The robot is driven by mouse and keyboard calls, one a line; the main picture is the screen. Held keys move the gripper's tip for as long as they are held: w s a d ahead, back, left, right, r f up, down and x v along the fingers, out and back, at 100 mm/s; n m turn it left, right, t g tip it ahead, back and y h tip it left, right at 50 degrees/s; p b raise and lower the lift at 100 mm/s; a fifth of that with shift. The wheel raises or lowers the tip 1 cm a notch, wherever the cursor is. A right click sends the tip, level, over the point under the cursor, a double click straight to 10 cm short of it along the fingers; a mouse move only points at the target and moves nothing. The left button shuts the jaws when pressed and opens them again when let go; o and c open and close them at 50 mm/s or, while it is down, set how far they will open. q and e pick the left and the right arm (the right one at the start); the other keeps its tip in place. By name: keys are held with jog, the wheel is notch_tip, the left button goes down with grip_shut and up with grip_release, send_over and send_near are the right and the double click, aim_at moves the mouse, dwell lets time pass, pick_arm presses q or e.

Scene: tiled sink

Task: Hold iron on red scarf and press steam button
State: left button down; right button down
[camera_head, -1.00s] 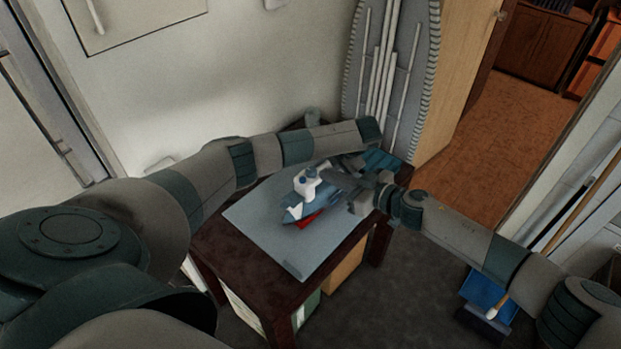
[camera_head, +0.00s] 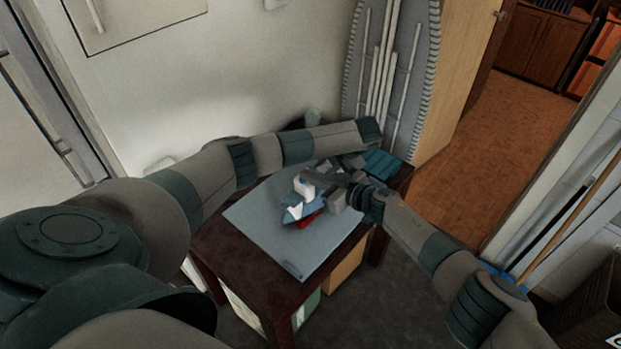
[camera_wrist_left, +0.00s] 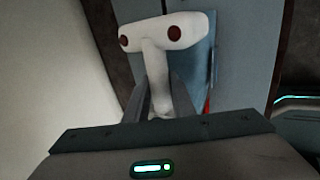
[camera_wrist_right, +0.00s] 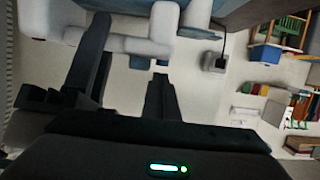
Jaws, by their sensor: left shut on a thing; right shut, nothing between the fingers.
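The iron (camera_head: 303,187) has a white handle and a blue body and sits on the table mat. The white handle with two dark red dots (camera_wrist_left: 165,32) shows in the left wrist view. My left gripper (camera_wrist_left: 158,92) is shut on the handle. The red scarf (camera_head: 309,220) shows as a small strip under and beside the iron; the rest is hidden. It is a thin red edge (camera_wrist_left: 207,104) in the left wrist view. My right gripper (camera_head: 332,181) is shut and empty, close to the iron's handle from the right. I cannot tell whether it touches. The steam button is not clearly visible.
A grey-blue mat (camera_head: 260,225) covers much of the dark wooden table (camera_head: 232,262). Its near left part is clear. An ironing board (camera_head: 425,70) leans upright behind the table. The wall is close on the left; open floor (camera_head: 505,140) lies at the right.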

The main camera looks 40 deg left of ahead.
jog(key=shift+f, duration=0.35)
jog(key=shift+f, duration=0.5)
jog(key=shift+s+f, duration=0.25)
jog(key=shift+s, duration=0.1)
jog(key=shift+f, duration=0.1)
jog(key=shift+w, duration=0.15)
jog(key=shift+w+d+f, duration=0.15)
jog(key=shift+w+d, duration=0.05)
jog(key=shift+d, duration=0.15)
jog(key=v, duration=0.9)
jog(key=shift+r+n+g, duration=0.3)
jog(key=shift+r, duration=0.1)
